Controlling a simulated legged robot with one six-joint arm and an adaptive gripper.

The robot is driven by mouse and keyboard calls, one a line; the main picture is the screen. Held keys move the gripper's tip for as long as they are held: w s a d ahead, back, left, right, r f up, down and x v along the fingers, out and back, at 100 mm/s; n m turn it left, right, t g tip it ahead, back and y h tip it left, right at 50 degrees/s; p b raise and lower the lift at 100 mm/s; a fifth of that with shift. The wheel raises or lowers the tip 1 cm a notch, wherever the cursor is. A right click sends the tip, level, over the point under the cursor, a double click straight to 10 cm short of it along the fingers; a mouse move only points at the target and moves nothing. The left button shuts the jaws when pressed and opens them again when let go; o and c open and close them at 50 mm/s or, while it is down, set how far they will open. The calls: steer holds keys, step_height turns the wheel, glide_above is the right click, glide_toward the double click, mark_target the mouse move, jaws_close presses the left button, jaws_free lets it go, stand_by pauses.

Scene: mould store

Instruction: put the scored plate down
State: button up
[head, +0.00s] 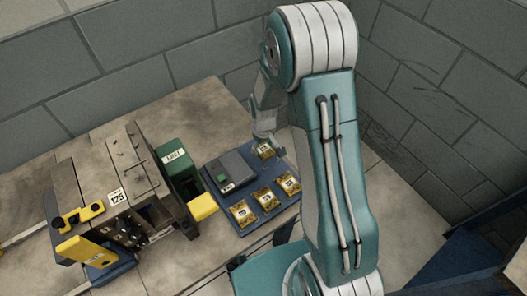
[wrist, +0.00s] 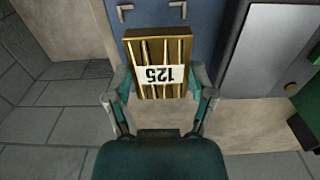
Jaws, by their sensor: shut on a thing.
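The scored plate (wrist: 147,51) is a gold block with lengthwise grooves and a white label reading 125, upside down in the wrist view. My gripper (wrist: 160,84) is shut on its near end, one finger on each side. In the head view my gripper (head: 264,134) points down at the far right part of a blue board (head: 231,224), with the gold plate (head: 265,151) at its tips. The blue board (wrist: 205,30) lies beneath and beyond the plate in the wrist view. I cannot tell whether the plate touches it.
Three gold labelled plates, left (head: 242,213), middle (head: 267,198) and right (head: 289,183), lie along the board's near side. A grey block (head: 231,167) stands behind them. Left are a green box (head: 178,168) and a mould block marked 125 (head: 125,170). Pale corner marks (wrist: 178,7) show beyond the plate.

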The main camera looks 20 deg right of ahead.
mark_target(265, 148)
steer(key=f, duration=0.2)
steer(key=shift+d+f, duration=0.25)
steer(key=shift+f, duration=0.1)
steer(key=shift+w+d+f, duration=0.1)
steer(key=shift+d+f, duration=0.1)
steer(key=shift+f, duration=0.1)
steer(key=shift+a+f, duration=0.1)
steer(key=shift+a, duration=0.05)
steer(key=o, duration=1.3)
steer(key=shift+a, duration=0.1)
steer(key=shift+c, duration=0.2)
